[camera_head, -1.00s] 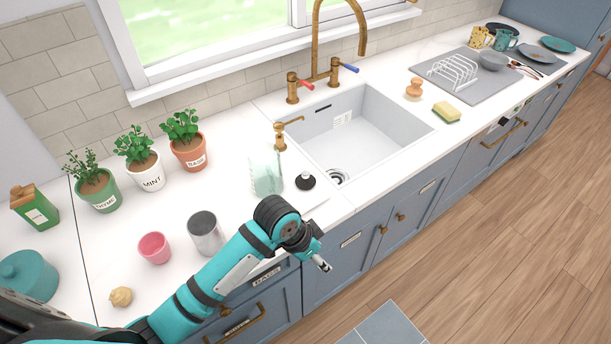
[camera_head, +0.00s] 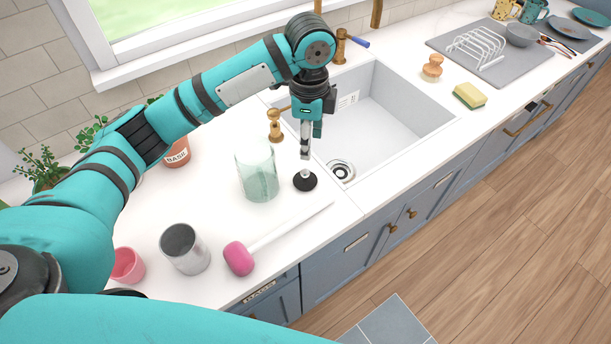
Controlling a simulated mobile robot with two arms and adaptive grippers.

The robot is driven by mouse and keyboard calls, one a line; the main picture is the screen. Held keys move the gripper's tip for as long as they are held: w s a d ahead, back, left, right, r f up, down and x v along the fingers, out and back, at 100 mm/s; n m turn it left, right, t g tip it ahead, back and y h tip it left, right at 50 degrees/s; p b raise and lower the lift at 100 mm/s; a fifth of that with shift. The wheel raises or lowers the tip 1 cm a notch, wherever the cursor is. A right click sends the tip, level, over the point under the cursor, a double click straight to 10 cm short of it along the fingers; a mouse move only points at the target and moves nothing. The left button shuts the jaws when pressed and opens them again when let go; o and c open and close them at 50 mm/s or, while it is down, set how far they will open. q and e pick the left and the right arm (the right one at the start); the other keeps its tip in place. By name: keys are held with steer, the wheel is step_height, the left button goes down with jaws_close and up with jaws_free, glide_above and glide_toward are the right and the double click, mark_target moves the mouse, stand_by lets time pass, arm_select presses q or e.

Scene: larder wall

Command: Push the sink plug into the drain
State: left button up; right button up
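The black sink plug (camera_head: 305,182) with its pale knob stands on the white counter at the sink's left edge. The round metal drain (camera_head: 341,171) shows in the near left corner of the pale sink basin (camera_head: 405,118), just right of the plug, with nothing on it. My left gripper (camera_head: 305,155) points straight down, its fingertips right above the plug's knob. It is seen side-on, so its opening and any contact with the knob cannot be told. My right gripper is out of view.
A clear glass jar (camera_head: 257,170) stands close left of the plug, with a brass dispenser (camera_head: 275,126) behind. A pink-headed tool (camera_head: 239,258) and a metal can (camera_head: 184,248) are nearer. A sponge (camera_head: 469,96) and wooden brush (camera_head: 432,67) lie right of the sink.

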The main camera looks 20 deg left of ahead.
mark_target(306, 171)
arm_select(q)
step_height(306, 171, down, 7)
steer(key=shift+r+p, duration=0.1)
steer(key=shift+p, duration=0.45)
steer(key=shift+a+f+p, duration=0.15)
steer(key=shift+f+p, duration=0.2)
steer(key=shift+f, duration=0.25)
steer(key=f, duration=0.1)
steer(key=f+p, duration=0.1)
steer(key=f, duration=0.1)
steer(key=shift+a+f, duration=0.2)
steer(key=shift+f, duration=0.45)
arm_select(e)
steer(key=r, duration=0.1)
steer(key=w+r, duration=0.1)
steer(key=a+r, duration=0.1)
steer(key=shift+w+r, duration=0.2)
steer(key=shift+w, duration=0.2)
arm_select(q)
steer(key=shift+c, duration=0.2)
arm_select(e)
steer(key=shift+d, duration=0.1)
arm_select(q)
jaws_close()
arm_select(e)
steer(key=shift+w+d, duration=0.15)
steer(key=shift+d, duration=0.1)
